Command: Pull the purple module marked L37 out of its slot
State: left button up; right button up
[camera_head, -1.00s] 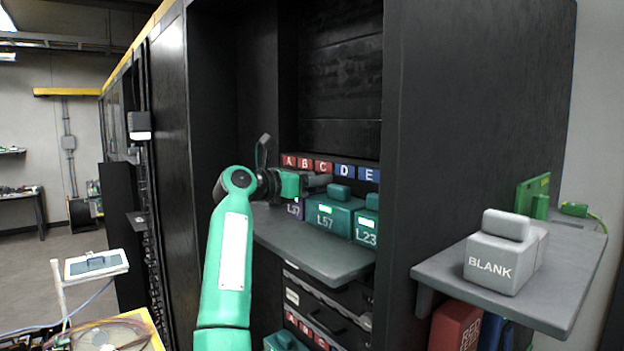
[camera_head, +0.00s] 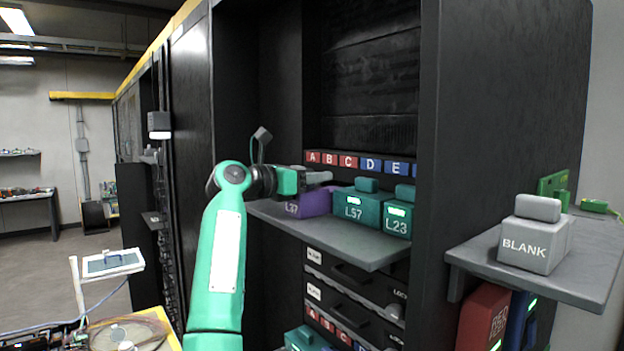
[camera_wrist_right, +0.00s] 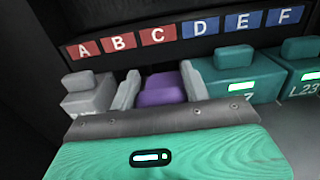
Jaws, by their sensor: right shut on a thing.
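The purple module marked L37 (camera_head: 316,203) is at the shelf in the dark rack, left of the teal L57 module (camera_head: 357,208). It sticks out further forward than L57. My right gripper (camera_head: 312,179) is over it and shut on it. In the right wrist view, the two grey fingers (camera_wrist_right: 160,88) stand on either side of the purple module's top part (camera_wrist_right: 158,96). My gripper body hides the module's front there. I cannot tell whether its underside touches the shelf. My left gripper is not in view.
A teal L23 module (camera_head: 398,216) stands right of L57. A grey module (camera_wrist_right: 88,95) is left of the purple one in the wrist view. The shelf's front edge (camera_head: 365,262) is bare. A grey BLANK module (camera_head: 535,240) sits on a side shelf (camera_head: 590,255) at the right.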

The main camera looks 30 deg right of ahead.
jog(key=shift+d, duration=0.15)
jog(key=o, duration=1.2)
jog(key=shift+s, duration=0.1)
jog(key=shift+a, duration=0.2)
jog(key=shift+a+f+b, duration=0.15)
jog(key=shift+a+b, duration=0.05)
jog(key=shift+b, duration=0.15)
jog(key=a+b, duration=0.2)
jog(key=a, duration=0.2)
jog(key=a+b, duration=0.2)
jog(key=a, duration=0.3)
jog(key=a+b, duration=0.2)
jog(key=a, duration=0.2)
jog(key=shift+s+a+r+b, duration=0.15)
jog(key=shift+s+r+b, duration=0.05)
jog(key=shift+s+b, duration=0.2)
